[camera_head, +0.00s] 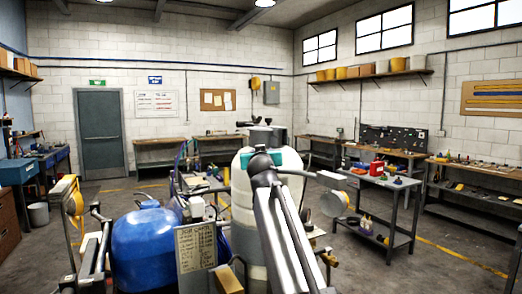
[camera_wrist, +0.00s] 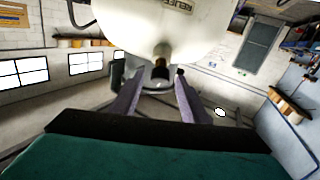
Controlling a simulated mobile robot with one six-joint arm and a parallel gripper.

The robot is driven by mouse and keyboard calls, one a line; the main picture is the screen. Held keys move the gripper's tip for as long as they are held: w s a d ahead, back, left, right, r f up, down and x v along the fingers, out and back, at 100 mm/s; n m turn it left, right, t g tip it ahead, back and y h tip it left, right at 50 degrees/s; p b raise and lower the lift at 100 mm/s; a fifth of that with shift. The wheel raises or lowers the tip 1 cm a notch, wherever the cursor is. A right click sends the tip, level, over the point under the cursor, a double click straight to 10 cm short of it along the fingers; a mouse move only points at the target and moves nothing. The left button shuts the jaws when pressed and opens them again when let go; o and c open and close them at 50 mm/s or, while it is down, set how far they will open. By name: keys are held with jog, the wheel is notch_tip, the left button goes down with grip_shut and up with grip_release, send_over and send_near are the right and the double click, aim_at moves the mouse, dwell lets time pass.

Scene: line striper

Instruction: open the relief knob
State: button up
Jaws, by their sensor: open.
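Dark lettering (camera_wrist: 178,5) on that body is cut off by the top edge. I take this knob to be the relief knob, but I cannot read the label surely. My gripper (camera_wrist: 160,73) is open, with one finger on each side of the knob in the picture. I cannot tell how deep the knob lies between the fingertips, and no contact shows. In the head view, my arm covers part of the white tank (camera_head: 242,208), and the knob is not visible there.
A blue tank (camera_head: 143,245) and a sign with writing (camera_head: 196,247) stand left of the white tank. A grey cart (camera_head: 385,183) with tools stands at the right. Workbenches line the walls. Open floor (camera_head: 450,245) lies at the right.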

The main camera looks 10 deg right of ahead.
jog(key=shift+w+d+p, duration=0.2)
jog(key=shift+w+p, duration=0.1)
jog(key=shift+w, duration=1)
jog(key=c, duration=1)
